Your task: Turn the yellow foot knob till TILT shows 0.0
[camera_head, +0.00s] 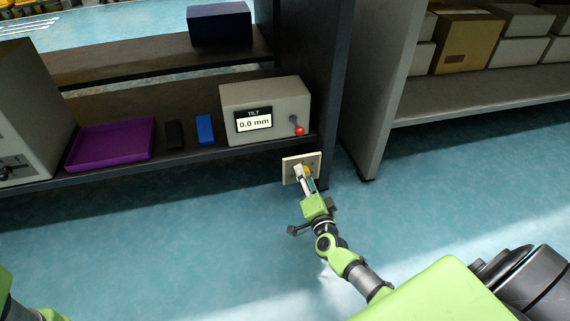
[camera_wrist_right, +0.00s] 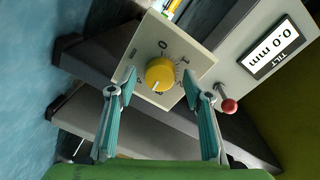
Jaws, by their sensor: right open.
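The yellow foot knob (camera_wrist_right: 160,73) sits on a pale square plate (camera_wrist_right: 178,50) with a numbered dial, and its white mark points toward the lower part of the dial in the right wrist view. In the head view the knob (camera_head: 307,170) is partly hidden by my right gripper (camera_head: 303,178). My right gripper (camera_wrist_right: 159,84) is open, one finger to each side of the knob in the right wrist view, with visible gaps. The TILT display (camera_head: 253,119) reads 0.0 mm, also in the right wrist view (camera_wrist_right: 275,47). My left gripper is out of view.
The display box (camera_head: 292,98) has a red-tipped lever (camera_head: 299,130) on its front. A purple tray (camera_head: 108,145), a black block (camera_head: 174,134) and a blue block (camera_head: 205,128) lie on the same shelf. Blue floor in front is clear.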

